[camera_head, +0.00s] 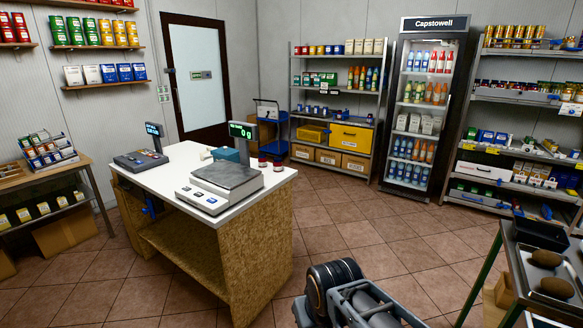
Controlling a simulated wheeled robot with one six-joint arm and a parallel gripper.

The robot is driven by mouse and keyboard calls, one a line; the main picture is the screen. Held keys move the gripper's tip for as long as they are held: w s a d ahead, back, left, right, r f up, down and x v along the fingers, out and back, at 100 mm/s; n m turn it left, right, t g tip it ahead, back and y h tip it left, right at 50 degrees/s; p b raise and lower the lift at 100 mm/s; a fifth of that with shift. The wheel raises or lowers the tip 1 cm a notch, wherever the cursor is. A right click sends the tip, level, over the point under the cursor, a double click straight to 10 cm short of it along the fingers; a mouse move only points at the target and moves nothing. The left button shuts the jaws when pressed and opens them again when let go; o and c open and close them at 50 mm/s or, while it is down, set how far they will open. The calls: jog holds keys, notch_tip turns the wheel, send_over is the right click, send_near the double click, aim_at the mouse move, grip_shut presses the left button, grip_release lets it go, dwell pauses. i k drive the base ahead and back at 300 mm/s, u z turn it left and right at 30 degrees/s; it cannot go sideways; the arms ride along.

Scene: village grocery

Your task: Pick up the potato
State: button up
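Brown rounded items lie on a dark tray or table top at the lower right edge. One (546,258) lies farther back and another (556,288) nearer. They look like potatoes, but they are too small to be sure, and the picture edge cuts off part of that table. Part of my arm shows at the bottom middle, left of that table and apart from it. I cannot make out gripper fingers on it.
A white-topped counter (184,171) with a weighing scale (226,177) stands left of centre. A black bin (540,233) sits on the right table. Stocked shelves and a drinks fridge (424,110) line the back. Tiled floor (385,235) is open between counter and right table.

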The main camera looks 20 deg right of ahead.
aim_at(543, 257)
jog(key=z, duration=0.35)
jog(key=i, duration=1.05)
jog(key=z, duration=1.7)
jog(key=i, duration=1.1)
jog(key=z, duration=0.75)
jog(key=i, duration=0.4)
jog(key=u, duration=0.1)
